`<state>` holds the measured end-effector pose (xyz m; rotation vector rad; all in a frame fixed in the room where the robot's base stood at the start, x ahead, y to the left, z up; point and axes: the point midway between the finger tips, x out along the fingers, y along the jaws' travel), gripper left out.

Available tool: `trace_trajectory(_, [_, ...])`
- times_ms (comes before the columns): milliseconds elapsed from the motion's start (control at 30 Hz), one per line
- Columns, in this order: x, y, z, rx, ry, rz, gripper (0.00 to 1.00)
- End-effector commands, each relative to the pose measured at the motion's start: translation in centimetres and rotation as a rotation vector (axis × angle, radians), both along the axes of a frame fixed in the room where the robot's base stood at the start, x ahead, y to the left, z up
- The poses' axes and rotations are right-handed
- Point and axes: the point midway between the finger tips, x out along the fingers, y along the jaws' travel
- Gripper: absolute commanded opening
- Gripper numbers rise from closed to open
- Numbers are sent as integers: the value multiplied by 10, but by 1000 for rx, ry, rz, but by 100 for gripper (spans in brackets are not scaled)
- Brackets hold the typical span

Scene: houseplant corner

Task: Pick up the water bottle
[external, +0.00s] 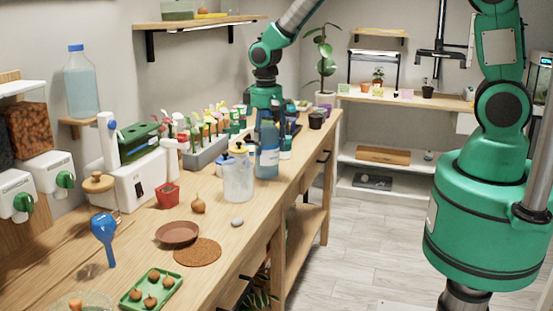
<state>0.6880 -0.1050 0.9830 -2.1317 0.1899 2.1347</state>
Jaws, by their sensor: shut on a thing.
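The water bottle (267,159) is blue and translucent with a pale label, upright at the bench's right side. Its top is hidden by my gripper. My gripper (268,116) points down from above and is shut on the bottle's upper part. The fingertips are small and partly hidden in this view. I cannot tell whether the bottle's base touches the bench. Another clear bottle with a blue cap (81,88) stands on a small wall shelf at the left.
A clear jar (238,178) stands just left of the held bottle. A grey planter of flowers (204,152) is behind it. A brown saucer (178,234), cork mat (197,252) and green bulb tray (151,290) lie nearer. The bench (255,218) has some bare wood near its front edge.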

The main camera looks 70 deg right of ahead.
Motion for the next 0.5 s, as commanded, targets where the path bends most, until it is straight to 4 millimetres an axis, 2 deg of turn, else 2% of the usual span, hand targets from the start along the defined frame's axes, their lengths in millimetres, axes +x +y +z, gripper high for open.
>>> trace_trajectory(300, [2,0,34,-1,-6,0,5])
trace_trajectory(500, [-24,4,33,0,-2,0,5])
